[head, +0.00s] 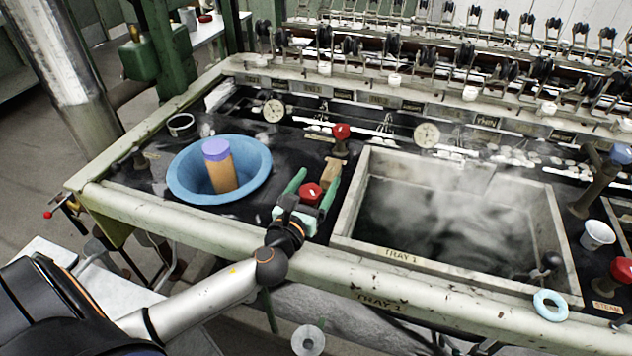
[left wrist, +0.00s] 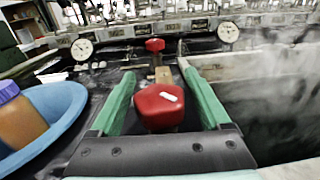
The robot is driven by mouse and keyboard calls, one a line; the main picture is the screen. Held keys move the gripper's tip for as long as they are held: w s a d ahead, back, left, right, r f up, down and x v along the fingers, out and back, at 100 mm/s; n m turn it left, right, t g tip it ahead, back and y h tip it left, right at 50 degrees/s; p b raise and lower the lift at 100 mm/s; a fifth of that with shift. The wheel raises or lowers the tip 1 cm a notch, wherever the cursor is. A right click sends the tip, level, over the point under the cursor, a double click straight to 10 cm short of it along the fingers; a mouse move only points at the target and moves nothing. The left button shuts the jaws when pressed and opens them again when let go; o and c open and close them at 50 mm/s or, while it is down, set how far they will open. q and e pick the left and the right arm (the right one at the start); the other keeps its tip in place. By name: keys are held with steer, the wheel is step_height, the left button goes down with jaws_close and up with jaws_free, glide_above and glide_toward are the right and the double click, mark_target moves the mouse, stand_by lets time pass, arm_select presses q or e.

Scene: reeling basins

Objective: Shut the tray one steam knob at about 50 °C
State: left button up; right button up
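A red knob (head: 310,193) with a white mark on top stands left of the steaming basin labelled TRAY 1 (head: 345,238); it also shows in the left wrist view (left wrist: 160,106). My left gripper (head: 318,170) is open, its green fingers (left wrist: 157,72) on either side of this knob, with narrow gaps showing. A second red knob (head: 341,132) stands farther back. Two round dials, a left one (head: 274,110) and a right one (head: 426,134), face me from behind; their readings are too small to tell. My right gripper is not in view.
A blue bowl (head: 182,188) holding an orange container with a purple lid (head: 216,150) is left of my gripper. A white cup (head: 597,235), a light blue ring (head: 550,305) and another red knob by a STEAM label (head: 622,270) are at the right.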

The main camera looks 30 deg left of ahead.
arm_select(q)
jaws_close()
stand_by(0.4)
